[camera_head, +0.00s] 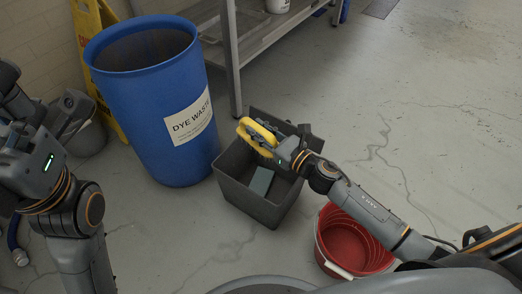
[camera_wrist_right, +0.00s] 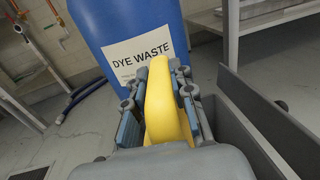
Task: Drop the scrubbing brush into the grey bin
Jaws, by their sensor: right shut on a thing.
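The scrubbing brush (camera_head: 258,132) is yellow with a looped handle. My right gripper (camera_head: 272,148) is shut on it and holds it over the left part of the grey bin (camera_head: 235,196). In the right wrist view, the yellow handle (camera_wrist_right: 160,100) sits between the two fingers. The bin is open-topped, and its wall (camera_wrist_right: 265,125) shows at the right of that view.
A grey-green block (camera_head: 262,181) lies in the bin. A blue DYE WASTE drum (camera_head: 160,110) stands left of the bin, and a red bucket (camera_head: 350,245) to its front right. A metal table (camera_head: 232,60) and yellow sign (camera_head: 88,30) are behind. Floor at right is clear.

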